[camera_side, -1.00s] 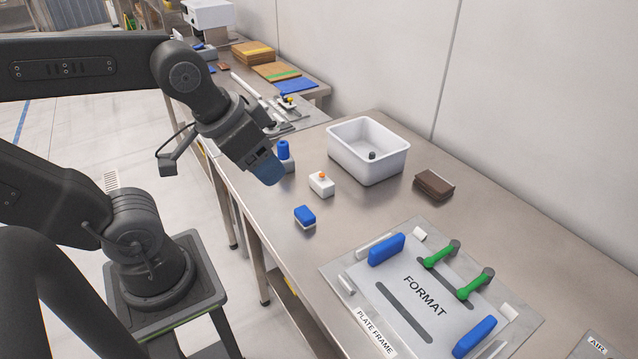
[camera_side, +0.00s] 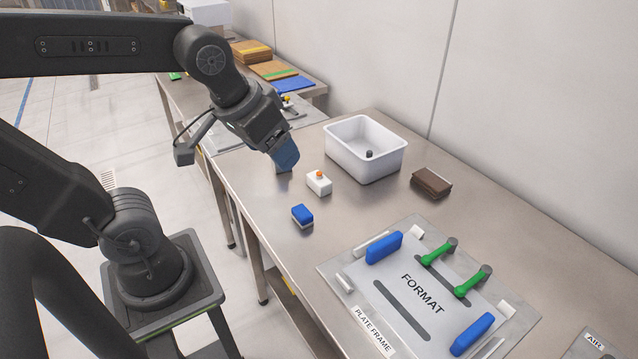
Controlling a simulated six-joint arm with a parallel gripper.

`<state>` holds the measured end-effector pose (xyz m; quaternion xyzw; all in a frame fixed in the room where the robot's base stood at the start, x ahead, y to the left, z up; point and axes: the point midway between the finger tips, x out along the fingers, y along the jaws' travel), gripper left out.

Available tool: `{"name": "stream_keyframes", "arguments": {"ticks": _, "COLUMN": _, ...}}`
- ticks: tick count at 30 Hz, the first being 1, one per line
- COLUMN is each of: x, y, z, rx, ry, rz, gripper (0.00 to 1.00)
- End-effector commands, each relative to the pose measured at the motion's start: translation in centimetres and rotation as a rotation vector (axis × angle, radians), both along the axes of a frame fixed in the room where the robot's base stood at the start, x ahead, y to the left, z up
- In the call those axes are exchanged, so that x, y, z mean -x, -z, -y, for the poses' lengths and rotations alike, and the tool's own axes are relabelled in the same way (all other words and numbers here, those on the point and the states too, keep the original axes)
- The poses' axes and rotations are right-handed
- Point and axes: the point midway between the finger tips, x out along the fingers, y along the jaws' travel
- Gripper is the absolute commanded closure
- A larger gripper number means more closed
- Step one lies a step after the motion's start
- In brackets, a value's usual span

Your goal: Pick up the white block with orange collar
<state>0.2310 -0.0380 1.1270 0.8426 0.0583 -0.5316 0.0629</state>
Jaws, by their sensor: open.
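The white block with orange collar (camera_side: 319,184) stands on the steel table, left of the white bin and behind the blue-topped block. My gripper (camera_side: 287,158) has blue fingers pointing down and to the right. It is in the air to the upper left of the white block, apart from it, and holds nothing that I can see. The gap between its fingers is hard to see from this side. The gripper hides most of another small block behind it.
A blue-topped block (camera_side: 302,215) sits in front of the white block. A white bin (camera_side: 341,152) with a small dark piece inside stands at right. A brown block (camera_side: 431,183) and the plate frame (camera_side: 522,322) with green handles lie further right. Bare table (camera_side: 262,212) surrounds the white block.

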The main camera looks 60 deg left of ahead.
Motion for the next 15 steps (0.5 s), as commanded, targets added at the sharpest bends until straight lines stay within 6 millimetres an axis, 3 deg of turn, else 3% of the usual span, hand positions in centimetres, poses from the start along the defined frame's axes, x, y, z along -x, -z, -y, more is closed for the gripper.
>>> {"name": "stream_keyframes", "arguments": {"ticks": 8, "x": -8.9, "y": 1.5, "z": -4.8, "rx": 0.114, "ry": -0.501, "rz": -0.127, "gripper": 0.28}}
{"name": "stream_keyframes", "arguments": {"ticks": 15, "x": -15.7, "y": 6.3, "z": -10.3, "rx": 0.18, "ry": -0.948, "rz": -0.201, "gripper": 0.28}}
